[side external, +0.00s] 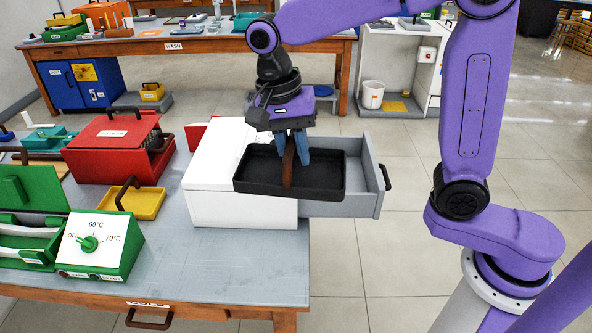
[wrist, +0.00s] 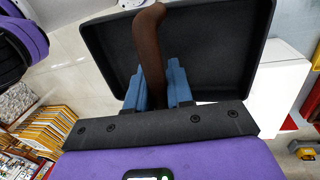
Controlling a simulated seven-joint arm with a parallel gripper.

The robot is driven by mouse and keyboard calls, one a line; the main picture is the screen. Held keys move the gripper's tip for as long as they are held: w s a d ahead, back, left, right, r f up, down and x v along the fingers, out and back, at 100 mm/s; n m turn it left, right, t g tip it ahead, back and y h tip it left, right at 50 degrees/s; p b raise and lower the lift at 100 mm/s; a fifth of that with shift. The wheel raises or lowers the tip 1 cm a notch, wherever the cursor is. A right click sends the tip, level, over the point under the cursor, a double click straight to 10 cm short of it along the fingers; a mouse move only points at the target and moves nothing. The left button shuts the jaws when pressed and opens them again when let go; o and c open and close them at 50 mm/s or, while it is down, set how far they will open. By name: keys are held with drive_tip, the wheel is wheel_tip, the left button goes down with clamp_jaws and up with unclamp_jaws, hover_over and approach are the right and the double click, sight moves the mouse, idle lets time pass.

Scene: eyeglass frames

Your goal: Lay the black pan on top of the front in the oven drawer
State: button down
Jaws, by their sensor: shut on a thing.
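The black pan (side external: 325,184) is a shallow rectangular tray with a brown handle (side external: 288,170) standing up from it. My gripper (side external: 296,147) is shut on the brown handle with its blue fingers. The pan is about level and appears over the open grey drawer (side external: 362,203) and the right edge of the white oven (side external: 232,205); I cannot tell whether it touches them. The drawer sticks out to the right, with a dark handle (side external: 385,176). Its inside and the front in it are hidden. In the wrist view the pan (wrist: 215,50) and handle (wrist: 148,45) fill the middle.
A red box (side external: 110,150), a yellow tray (side external: 143,203) and a green box with a temperature dial (side external: 100,245) stand left of the oven on the grey-topped table (side external: 215,265). Open floor lies right of the drawer. The table front is clear.

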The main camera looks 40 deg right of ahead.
drive_tip(key=w+d+m+y, duration=0.1)
drive_tip(key=w+d+m, duration=0.45)
drive_tip(key=d, duration=0.35)
drive_tip(key=w+d+m+y, duration=0.1)
drive_tip(key=w+d+m, duration=0.45)
drive_tip(key=d, duration=0.45)
drive_tip(key=w+d+m+y, duration=0.1)
drive_tip(key=w+d+m, duration=0.45)
drive_tip(key=d, duration=0.35)
wheel_tip(320, 180, down, 18)
drive_tip(key=s, duration=0.1)
drive_tip(key=shift+a+f, duration=0.15)
drive_tip(key=shift+f, duration=0.05)
drive_tip(key=shift+f, duration=3.4)
